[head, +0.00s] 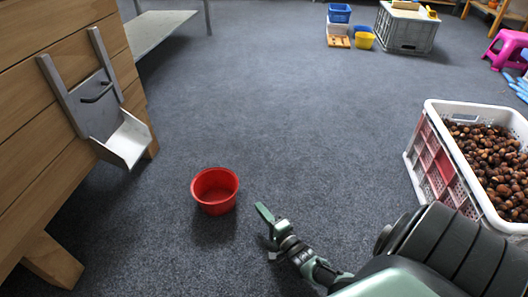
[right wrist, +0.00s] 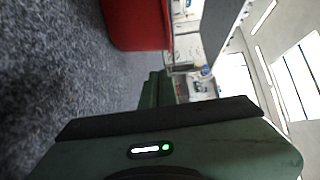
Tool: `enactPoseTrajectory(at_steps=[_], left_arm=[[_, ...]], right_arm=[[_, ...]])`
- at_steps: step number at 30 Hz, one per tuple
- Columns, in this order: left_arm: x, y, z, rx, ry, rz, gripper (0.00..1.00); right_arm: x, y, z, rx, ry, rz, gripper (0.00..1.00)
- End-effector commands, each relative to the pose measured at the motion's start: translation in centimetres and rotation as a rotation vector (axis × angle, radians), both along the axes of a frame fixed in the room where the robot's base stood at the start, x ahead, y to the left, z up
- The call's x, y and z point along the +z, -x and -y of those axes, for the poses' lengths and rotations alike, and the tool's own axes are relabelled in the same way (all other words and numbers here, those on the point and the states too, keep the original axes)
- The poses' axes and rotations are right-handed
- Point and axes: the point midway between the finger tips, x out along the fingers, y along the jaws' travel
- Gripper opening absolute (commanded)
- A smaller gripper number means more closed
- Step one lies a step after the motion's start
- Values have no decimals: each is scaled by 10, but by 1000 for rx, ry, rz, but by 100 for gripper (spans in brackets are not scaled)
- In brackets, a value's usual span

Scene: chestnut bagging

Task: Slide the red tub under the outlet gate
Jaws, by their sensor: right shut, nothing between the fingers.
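A red tub (head: 215,190) sits upright and looks empty on the grey carpet, right of the wooden bin. The outlet gate (head: 97,100) is a grey metal slide with a handle on the bin's side, with a metal chute (head: 127,140) below it. The tub stands to the right of the chute and lower in the picture, not beneath it. My right gripper (head: 266,228) is shut and empty, low and just right of the tub, apart from it. In the right wrist view the tub's red side (right wrist: 137,22) shows at the top. My left gripper is not in view.
A white and red crate (head: 427,160) full of chestnuts stands on the right. The wooden bin (head: 60,150) with its leg (head: 52,262) fills the left. Boxes and a grey crate (head: 405,32) stand far back. Carpet between tub and bin is clear.

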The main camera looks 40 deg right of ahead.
Motion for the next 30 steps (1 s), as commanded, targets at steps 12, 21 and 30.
enactPoseTrajectory(at_steps=[12,21,30], left_arm=[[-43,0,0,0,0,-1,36],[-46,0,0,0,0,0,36],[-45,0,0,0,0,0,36]], right_arm=[[-3,-72,-12,0,-1,1,0],[-1,-81,-20,1,1,-1,0],[0,-80,-19,1,2,-2,0]])
